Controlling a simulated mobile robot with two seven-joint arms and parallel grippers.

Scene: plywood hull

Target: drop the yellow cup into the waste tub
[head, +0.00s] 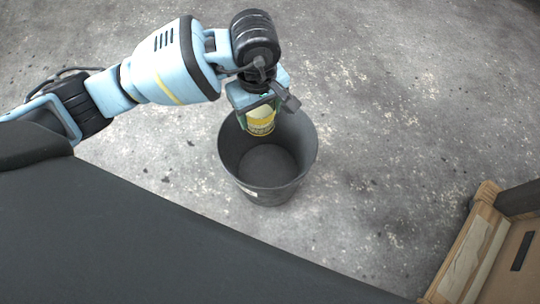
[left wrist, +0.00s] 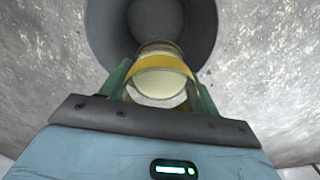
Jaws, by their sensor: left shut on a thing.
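The yellow cup (head: 261,121) is in my left gripper (head: 259,115), which is shut on it. In the head view the cup hangs over the far part of the dark grey waste tub (head: 272,197), around the level of its rim; the exact height is hard to tell. In the left wrist view the yellow cup (left wrist: 162,78) sits between the green fingers of the left gripper (left wrist: 160,92), with the tub (left wrist: 105,25) behind it. The visible part of the tub's floor is bare. My right gripper is not in view.
The tub stands on a speckled grey concrete floor (head: 400,120) with wide free room around it. A wooden plywood structure (head: 470,255) is at the lower right. A large dark surface fills the lower left.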

